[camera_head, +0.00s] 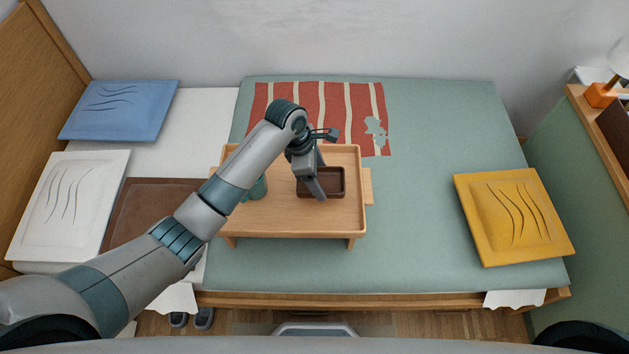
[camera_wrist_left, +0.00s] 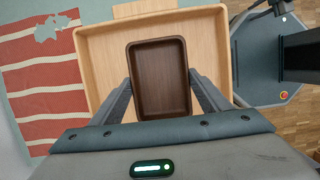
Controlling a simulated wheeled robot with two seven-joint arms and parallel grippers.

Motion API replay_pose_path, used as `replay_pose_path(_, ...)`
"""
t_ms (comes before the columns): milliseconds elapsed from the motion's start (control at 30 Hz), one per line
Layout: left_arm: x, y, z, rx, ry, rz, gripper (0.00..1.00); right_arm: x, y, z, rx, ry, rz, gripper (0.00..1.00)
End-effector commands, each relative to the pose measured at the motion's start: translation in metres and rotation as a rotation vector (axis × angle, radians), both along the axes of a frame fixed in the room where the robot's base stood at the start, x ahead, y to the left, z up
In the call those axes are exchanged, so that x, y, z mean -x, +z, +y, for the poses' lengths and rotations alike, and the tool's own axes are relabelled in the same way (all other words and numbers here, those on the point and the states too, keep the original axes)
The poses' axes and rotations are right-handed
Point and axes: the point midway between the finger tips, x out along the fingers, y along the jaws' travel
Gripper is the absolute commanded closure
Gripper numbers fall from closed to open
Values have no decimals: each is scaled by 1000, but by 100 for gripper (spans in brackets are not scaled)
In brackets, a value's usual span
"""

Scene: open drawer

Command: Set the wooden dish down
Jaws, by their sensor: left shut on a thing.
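The wooden dish (camera_head: 334,189) is dark brown and rectangular with a raised rim. It is over the right part of the light wooden bed tray (camera_head: 310,220), and I cannot tell whether it touches the tray floor. My left gripper (camera_head: 318,184) comes down from above, shut on the dish. In the left wrist view the dish (camera_wrist_left: 160,78) is level between the fingers (camera_wrist_left: 160,98), one at each side, and looks empty. My right gripper is not in view.
A green cup (camera_head: 257,188) stands on the tray's left part, partly hidden by my arm. A red striped cloth (camera_head: 360,105) lies behind the tray on the green bed (camera_head: 420,230). A yellow cushion (camera_head: 515,217) is at right; blue (camera_head: 118,110) and white (camera_head: 68,200) cushions are at left.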

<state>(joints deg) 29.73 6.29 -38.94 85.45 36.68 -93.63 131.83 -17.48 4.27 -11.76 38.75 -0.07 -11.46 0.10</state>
Motion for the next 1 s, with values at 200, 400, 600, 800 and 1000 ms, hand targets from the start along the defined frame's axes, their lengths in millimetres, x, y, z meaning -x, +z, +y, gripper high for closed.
replay_pose_path(200, -12, -10, 11, 0, 0, -1, 53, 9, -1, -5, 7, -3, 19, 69)
replay_pose_path(400, -12, -10, 11, 1, -1, 0, 53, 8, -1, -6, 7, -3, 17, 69)
replay_pose_path(600, -12, -14, 11, 0, 0, 1, 53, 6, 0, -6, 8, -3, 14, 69)
replay_pose_path(800, -11, -37, 12, -1, -1, 3, 53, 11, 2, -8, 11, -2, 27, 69)
replay_pose_path(1000, -12, -50, 11, 1, 0, 1, 53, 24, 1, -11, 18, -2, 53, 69)
